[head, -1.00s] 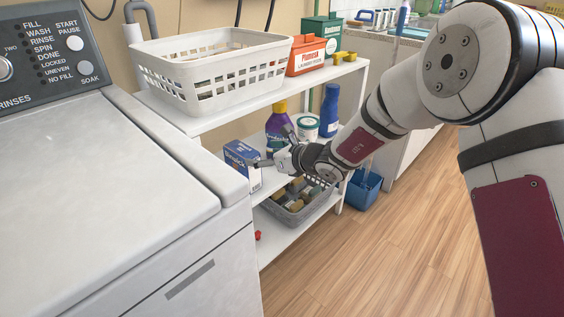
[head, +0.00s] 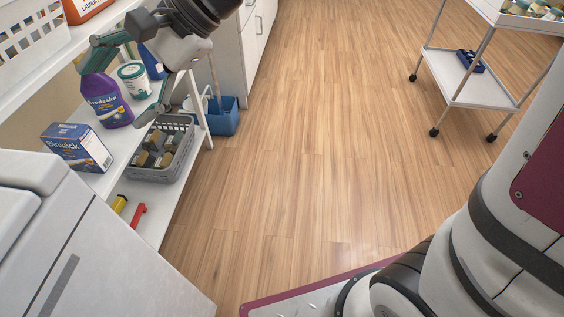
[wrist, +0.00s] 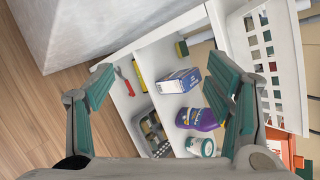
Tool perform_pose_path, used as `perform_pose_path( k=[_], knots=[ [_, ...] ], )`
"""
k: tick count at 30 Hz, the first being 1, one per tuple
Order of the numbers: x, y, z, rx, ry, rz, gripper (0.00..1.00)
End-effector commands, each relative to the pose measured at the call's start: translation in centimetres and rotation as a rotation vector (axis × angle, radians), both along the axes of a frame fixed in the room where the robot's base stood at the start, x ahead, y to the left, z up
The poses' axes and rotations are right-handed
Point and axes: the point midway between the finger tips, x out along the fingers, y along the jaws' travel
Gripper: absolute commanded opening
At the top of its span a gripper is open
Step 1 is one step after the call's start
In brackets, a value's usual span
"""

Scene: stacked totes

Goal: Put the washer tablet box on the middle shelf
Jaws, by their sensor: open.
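The washer tablet box (head: 75,147), blue and white, stands upright on the middle shelf (head: 112,165), near the washer's end. It also shows in the wrist view (wrist: 183,80), between and beyond the fingers. My gripper (head: 115,95) is open and empty, above and to the right of the box in the head view, apart from it. In the wrist view my gripper (wrist: 158,75) has its green-padded fingers spread wide. One finger overlaps the purple bottle in the head view.
The purple bottle (head: 106,103) and a white-green tub (head: 133,82) share the middle shelf. A grey basket (head: 152,175), a red tool (head: 138,214) and a yellow item sit lower. The washer (head: 105,265) is in front. Floor to the right is clear up to a white cart (head: 470,85).

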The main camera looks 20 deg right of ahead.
Motion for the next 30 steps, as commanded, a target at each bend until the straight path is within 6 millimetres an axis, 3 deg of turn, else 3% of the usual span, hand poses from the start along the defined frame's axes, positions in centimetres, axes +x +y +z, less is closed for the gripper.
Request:
perform_pose_path(
  k=[1,5,12,18,24,30],
  knots=[
    [-2.1,-2.2,0.5,-0.053,-0.057,0.049,0.73],
    [-7.3,-7.8,0.2,-0.214,-0.17,0.186,0.73],
    [-16.3,-18.8,-2.1,-0.552,-0.296,0.395,0.73],
    [-21.9,-26.4,-4.1,-0.8,-0.314,0.508,0.73],
    [-24.3,-29.7,-4.8,-0.915,-0.302,0.553,0.73],
    [-24.5,-30.0,-4.9,-0.926,-0.299,0.558,0.73]
  ],
)
